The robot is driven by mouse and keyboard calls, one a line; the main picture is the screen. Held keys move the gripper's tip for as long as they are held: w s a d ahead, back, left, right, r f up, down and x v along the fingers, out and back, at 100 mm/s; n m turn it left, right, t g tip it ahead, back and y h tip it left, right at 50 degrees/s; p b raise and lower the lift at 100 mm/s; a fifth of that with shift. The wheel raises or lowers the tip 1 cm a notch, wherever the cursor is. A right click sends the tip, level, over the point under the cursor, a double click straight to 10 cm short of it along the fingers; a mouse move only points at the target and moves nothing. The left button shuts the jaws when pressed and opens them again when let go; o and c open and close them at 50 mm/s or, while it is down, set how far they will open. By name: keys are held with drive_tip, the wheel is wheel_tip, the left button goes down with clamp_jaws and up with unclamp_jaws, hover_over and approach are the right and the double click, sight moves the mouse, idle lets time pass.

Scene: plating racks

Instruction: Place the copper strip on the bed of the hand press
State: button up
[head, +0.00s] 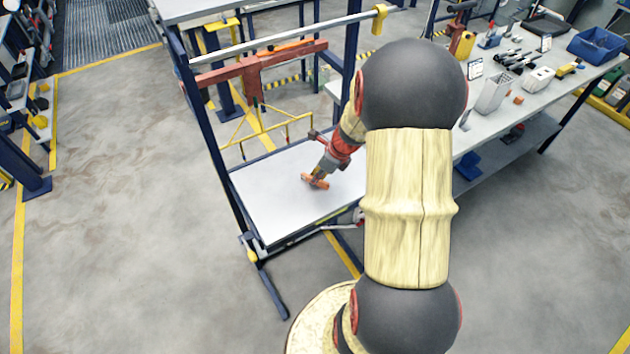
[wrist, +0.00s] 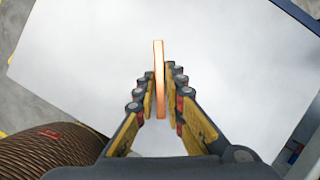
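The copper strip (wrist: 159,60) is a thin orange bar, standing between the fingertips of my gripper (wrist: 160,82) in the wrist view. The fingers are closed in on both its sides, and its far end sticks out past them. In the head view the strip (head: 314,181) shows as a small orange piece at the end of my gripper (head: 320,174), over a flat white surface (head: 270,195) in a blue frame, which looks like the press bed. I cannot tell whether the strip touches this surface.
A reddish beam (head: 225,73) and a pale rail (head: 290,38) cross the frame behind the white surface. A workbench (head: 590,75) with tools and a blue bin (head: 597,45) stands at the right. The floor at left is clear. My arm hides part of the scene.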

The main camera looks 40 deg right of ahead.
clamp_jaws()
drive_tip(key=shift+r, duration=0.1)
idle(0.4)
